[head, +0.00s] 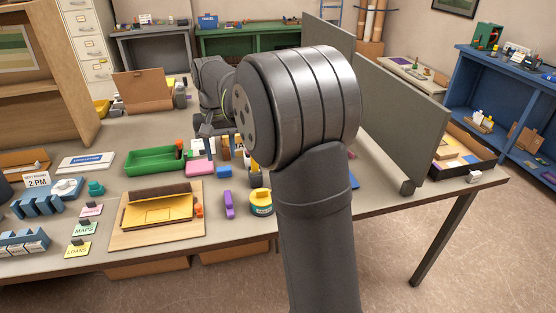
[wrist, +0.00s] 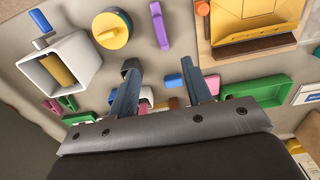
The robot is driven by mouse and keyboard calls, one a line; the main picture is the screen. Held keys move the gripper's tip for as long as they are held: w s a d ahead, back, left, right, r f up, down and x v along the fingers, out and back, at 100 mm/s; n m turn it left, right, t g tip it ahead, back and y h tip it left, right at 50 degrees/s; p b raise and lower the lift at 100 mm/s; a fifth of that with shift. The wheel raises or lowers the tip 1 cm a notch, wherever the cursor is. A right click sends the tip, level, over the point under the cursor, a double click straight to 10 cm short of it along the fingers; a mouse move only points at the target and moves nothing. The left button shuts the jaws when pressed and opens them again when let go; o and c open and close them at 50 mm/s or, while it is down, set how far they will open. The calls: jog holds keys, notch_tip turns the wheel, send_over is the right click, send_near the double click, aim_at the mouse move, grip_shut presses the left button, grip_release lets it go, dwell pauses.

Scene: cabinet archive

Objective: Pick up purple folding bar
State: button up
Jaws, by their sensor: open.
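The purple folding bar (head: 228,204) lies on the table between the wooden board and a round yellow and green tin. It also shows in the wrist view, as a slim purple bar (wrist: 159,27) at the top middle. My gripper (wrist: 158,66) is open, with its two dark fingers spread and nothing seen between their tips. In the wrist picture the bar appears beyond the fingertips, apart from them. In the head view my arm hides much of the table to the right, and my gripper is mostly hidden among objects further back.
Near the bar are the round tin (head: 260,203), the wooden board (head: 125,237) with a yellow folder, a small orange piece (head: 199,211), a blue block (head: 222,171) and a pink block (head: 200,168). A green tray (head: 145,168) stands behind. A grey partition (head: 400,115) stands at right.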

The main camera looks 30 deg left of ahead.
jog(key=shift+w+f, duration=0.5)
jog(key=shift+w, duration=0.35)
send_near(228, 195)
jog(key=f, duration=0.5)
jog(key=shift+w+a+f, duration=0.1)
jog(key=shift+w, duration=0.25)
jog(key=f, duration=0.2)
jog(key=s+f, duration=0.1)
jog(key=f, duration=0.1)
jog(key=shift+f, duration=0.1)
jog(key=shift+w+f, duration=0.1)
jog(key=shift+f, duration=0.45)
jog(key=c, duration=1)
jog(key=shift+r, duration=0.15)
